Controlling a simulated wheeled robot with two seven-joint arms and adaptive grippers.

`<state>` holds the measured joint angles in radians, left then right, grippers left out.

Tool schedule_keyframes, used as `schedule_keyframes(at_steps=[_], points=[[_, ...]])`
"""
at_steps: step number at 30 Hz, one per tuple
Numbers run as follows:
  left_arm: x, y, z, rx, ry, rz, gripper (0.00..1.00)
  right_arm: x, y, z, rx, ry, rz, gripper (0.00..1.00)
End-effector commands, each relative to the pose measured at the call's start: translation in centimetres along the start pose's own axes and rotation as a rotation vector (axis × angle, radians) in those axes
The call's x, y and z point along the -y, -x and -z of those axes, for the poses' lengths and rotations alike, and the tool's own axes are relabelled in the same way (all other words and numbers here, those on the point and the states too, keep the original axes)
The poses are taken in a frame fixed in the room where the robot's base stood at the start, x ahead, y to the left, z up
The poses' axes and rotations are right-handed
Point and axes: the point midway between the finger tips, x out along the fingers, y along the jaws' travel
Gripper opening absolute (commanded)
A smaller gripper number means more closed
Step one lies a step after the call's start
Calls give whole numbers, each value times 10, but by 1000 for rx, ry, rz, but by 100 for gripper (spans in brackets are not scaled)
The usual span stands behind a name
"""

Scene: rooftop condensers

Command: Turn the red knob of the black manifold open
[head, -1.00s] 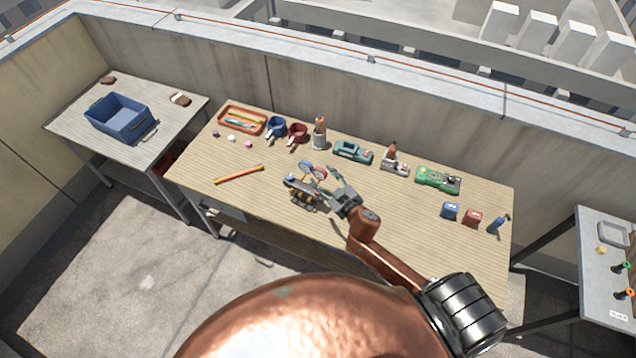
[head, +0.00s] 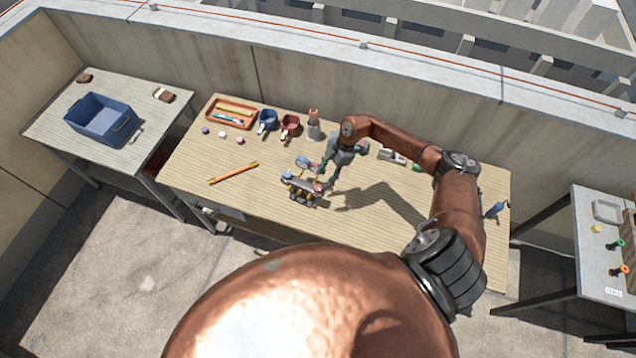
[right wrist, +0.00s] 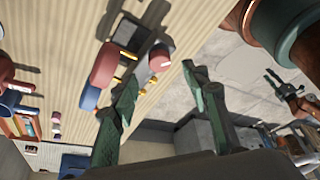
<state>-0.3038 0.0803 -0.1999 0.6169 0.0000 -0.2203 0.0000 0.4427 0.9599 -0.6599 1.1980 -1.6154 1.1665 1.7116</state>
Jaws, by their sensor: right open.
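The black manifold (head: 300,192) stands on the wooden table, with yellow fittings, a blue knob (head: 287,175) and a red knob (head: 318,186). In the right wrist view the red knob (right wrist: 160,58) lies just beyond the gap between my fingertips. My right gripper (head: 325,178) reaches down from behind the manifold and is open; its two green fingers (right wrist: 160,75) spread wide, with nothing between them. I cannot tell whether a finger touches the knob. My left gripper (right wrist: 272,82) seems to show small at the right of the wrist view, away from the table.
Red and blue gauges (head: 303,163) sit close behind the manifold. An orange stick (head: 233,172), cups (head: 267,121) and an orange tray (head: 231,113) lie left and behind. My right arm covers part of the table's right side.

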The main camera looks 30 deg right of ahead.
Motion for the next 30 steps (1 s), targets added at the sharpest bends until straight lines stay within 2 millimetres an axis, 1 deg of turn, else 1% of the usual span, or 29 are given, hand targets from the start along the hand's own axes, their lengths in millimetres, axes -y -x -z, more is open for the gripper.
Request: schedule_keyframes(at_steps=[3, 6, 9, 12, 16, 22, 30], points=[[0, 5, -4, 6, 1, 0, 33, 0, -20, 2, -4, -1, 1, 42], [0, 8, -3, 6, 1, 0, 33, 0, -36, 3, -5, 0, 0, 42], [0, 9, 0, 2, 0, 0, 33, 0, -47, 3, -4, 2, 0, 42], [0, 9, 5, -5, -1, 0, 33, 0, -55, 3, -4, 3, 0, 42], [1, 10, 10, -12, -2, 0, 33, -1, -58, 4, -4, 5, 0, 42], [0, 9, 11, -13, -2, 0, 33, -1, -58, 4, -4, 5, 0, 42], [0, 9, 9, -10, -2, 0, 33, -1, -58, 4, -4, 5, 0, 23]])
